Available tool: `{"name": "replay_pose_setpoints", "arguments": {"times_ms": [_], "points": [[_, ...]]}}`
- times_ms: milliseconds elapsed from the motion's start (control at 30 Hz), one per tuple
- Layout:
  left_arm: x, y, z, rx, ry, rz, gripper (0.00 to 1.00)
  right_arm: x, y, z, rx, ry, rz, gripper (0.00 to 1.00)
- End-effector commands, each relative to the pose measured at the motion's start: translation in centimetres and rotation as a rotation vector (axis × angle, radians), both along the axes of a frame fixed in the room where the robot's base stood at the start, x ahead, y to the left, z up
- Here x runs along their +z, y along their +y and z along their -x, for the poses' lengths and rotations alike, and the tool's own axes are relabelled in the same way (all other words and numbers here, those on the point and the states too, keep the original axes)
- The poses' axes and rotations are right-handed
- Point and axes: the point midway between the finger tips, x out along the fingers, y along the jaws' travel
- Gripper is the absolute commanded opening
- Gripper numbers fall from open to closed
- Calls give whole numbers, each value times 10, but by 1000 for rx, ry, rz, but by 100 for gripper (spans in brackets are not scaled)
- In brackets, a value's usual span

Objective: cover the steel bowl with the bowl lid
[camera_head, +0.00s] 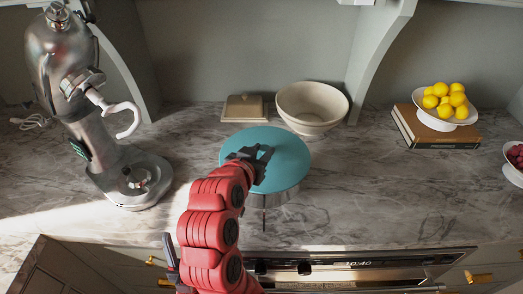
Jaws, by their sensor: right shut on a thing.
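The bowl lid is a round teal disc (289,164) near the counter's front middle. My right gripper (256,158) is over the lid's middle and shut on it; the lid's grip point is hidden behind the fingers. The steel bowl (275,200) shows only as a silvery strip under the lid's front edge. The lid hides the rest of the bowl, and I cannot tell whether the lid touches its rim. My left gripper is not in view.
A cream bowl (312,106) and a butter dish (244,109) stand behind the lid. A steel mixer (110,130) is at left. A white stand (440,122) of lemons sits on books (420,130) at right. The counter right of the lid is clear.

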Motion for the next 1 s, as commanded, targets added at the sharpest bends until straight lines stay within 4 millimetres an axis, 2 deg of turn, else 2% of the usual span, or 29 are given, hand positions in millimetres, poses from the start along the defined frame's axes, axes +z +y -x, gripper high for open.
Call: {"name": "replay_pose_setpoints", "arguments": {"times_ms": [467, 500, 667, 700, 1000], "points": [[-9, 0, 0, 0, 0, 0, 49, -10, 0, 0, 0, -1, 0, 0], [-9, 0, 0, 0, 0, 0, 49, -9, 0, 0, 0, 0, 0, 36], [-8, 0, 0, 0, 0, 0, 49, -9, 0, 0, 0, 0, 0, 65], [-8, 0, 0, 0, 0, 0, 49, -9, 0, 0, 0, 0, 0, 68], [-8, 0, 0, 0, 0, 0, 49, -9, 0, 0, 0, 0, 0, 68]]}}
